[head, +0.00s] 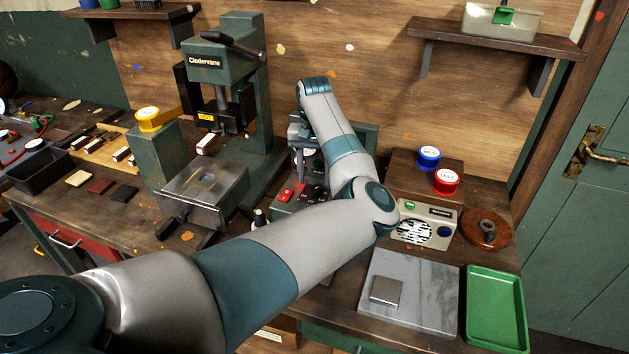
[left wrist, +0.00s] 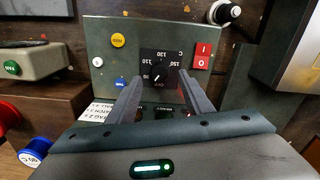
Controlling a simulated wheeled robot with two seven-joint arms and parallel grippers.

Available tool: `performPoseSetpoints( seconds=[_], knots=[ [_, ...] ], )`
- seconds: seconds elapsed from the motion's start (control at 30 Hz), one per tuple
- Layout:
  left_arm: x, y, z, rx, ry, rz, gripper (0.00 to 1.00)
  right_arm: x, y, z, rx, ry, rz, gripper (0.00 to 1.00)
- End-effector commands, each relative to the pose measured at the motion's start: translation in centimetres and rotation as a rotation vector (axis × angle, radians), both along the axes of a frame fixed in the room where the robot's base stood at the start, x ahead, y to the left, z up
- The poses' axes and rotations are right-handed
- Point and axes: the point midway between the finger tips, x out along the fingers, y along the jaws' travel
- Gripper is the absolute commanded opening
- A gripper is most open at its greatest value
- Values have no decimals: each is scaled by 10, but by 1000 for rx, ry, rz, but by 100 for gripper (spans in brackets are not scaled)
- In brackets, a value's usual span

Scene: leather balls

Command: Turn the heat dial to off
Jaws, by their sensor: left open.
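The heat dial (left wrist: 157,71) is a dark knob on a black square plate with white numbers, upside down in the left wrist view. A pale mark shows on its lower side, near small lettering; I cannot read the exact setting. The plate is on a grey-green control panel (left wrist: 104,38). My left gripper (left wrist: 158,80) is open, its two fingers on either side of the dial in the picture. I cannot tell whether they touch it. In the head view my left arm covers most of the machine and the dial is not clearly visible. My right gripper is not in view.
A red switch (left wrist: 203,55), a yellow button (left wrist: 118,40) and a blue button (left wrist: 121,83) are close around the dial. In the head view a Cindervane press (head: 222,70) stands left, a speaker-like box (head: 424,226) right, and a green tray (head: 495,310) front right.

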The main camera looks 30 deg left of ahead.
Motion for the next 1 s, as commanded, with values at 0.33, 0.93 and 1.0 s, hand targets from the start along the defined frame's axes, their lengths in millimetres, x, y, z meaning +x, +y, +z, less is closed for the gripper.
performPoseSetpoints(
  seconds=[0.33,0.93,1.0],
  knots=[
    [0,0,-34,0,1,0,46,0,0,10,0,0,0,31],
    [0,0,-37,0,0,0,5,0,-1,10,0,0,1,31],
    [0,0,-37,0,0,1,5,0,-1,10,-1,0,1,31]
  ],
)
